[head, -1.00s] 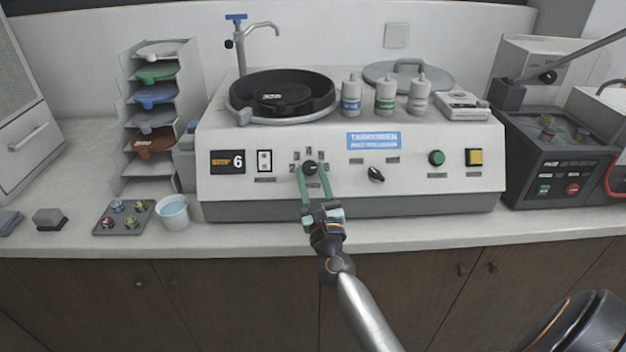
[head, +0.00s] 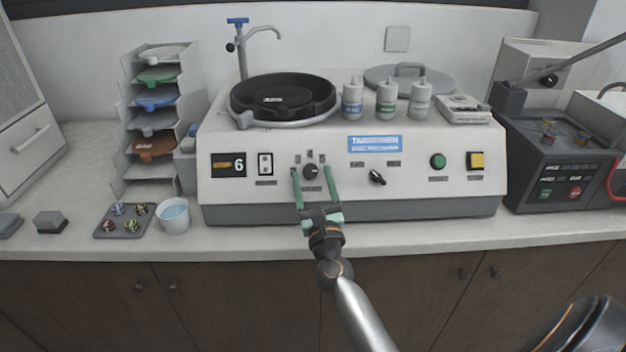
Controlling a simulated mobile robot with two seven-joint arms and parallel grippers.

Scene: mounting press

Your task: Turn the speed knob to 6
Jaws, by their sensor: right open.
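The speed knob (head: 311,171) is a round black dial on the front panel of the white polishing machine (head: 230,200), with small position labels around it. The knob's pointer is too small to read. My left gripper is not in view.
Another black knob (head: 377,177), a green button (head: 438,161) and a yellow switch (head: 475,160) sit further right on the panel. A white rocker switch (head: 265,163) is left of the knob. A water cup (head: 173,215) stands on the counter at left.

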